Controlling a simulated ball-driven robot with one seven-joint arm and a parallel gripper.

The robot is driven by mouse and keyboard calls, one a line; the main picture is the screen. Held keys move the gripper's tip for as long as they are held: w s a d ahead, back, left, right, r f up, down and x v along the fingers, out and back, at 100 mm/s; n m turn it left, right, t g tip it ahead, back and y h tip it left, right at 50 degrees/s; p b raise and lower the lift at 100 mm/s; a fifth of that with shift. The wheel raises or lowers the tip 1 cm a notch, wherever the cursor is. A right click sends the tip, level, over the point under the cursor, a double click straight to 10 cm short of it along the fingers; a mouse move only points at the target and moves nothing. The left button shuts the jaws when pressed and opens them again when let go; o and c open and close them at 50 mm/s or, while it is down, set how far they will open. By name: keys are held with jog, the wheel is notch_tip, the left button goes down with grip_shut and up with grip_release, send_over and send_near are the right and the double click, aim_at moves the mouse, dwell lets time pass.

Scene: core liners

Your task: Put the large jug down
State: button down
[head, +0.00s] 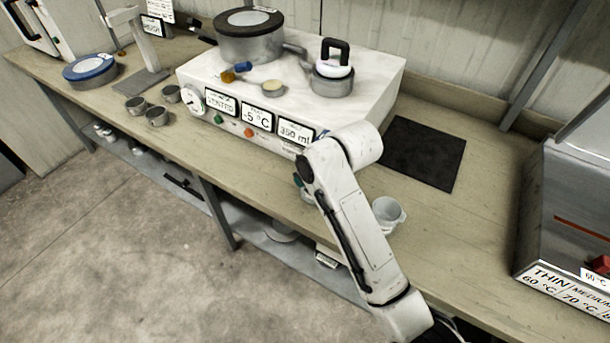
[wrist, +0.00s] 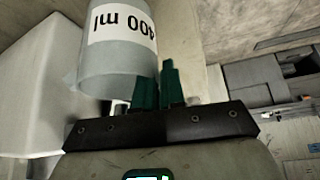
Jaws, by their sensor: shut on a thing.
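The large jug (wrist: 118,75), a grey cylinder with a white "400 ml" label, fills the upper left of the wrist view, its label upside down there. My gripper (wrist: 158,82) has its two green fingers close together at the jug's side and is shut on it. The exact spot of the grip is hidden. In the head view my arm hides the gripper. A pale grey cup or jug (head: 388,213) shows just right of my arm, over the bench; I cannot tell whether it is the held jug.
A white apparatus (head: 365,75) with displays and pots stands on the bench (head: 480,225) behind my arm. A dark mat (head: 423,152) lies to its right. A grey metal cabinet (head: 570,215) stands at the far right. Bench between mat and cabinet is clear. Several small cups (head: 157,117) stand left.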

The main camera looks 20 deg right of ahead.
jog(key=shift+s+f, duration=0.1)
jog(key=shift+f, duration=0.5)
jog(key=c, duration=1.5)
grip_release()
jog(key=shift+s+f, duration=0.1)
jog(key=shift+f, duration=0.1)
jog(key=shift+r, duration=0.5)
jog(key=v, duration=1.2)
jog(key=shift+r, duration=0.3)
jog(key=s+d+f+m+g+h, duration=0.1)
jog(key=s+d+f+m+g, duration=0.1)
jog(key=s+f, duration=0.8)
jog(key=s+d+f+m+g+h, duration=0.1)
jog(key=s+d+f+m+g, duration=0.1)
jog(key=s+f, duration=0.9)
jog(key=s+d+m, duration=0.1)
jog(key=s+d, duration=0.1)
jog(key=s, duration=0.6)
jog(key=shift+s+d+f+g+h, duration=0.15)
jog(key=shift+s+f+g+h, duration=0.05)
jog(key=shift+g+h, duration=0.2)
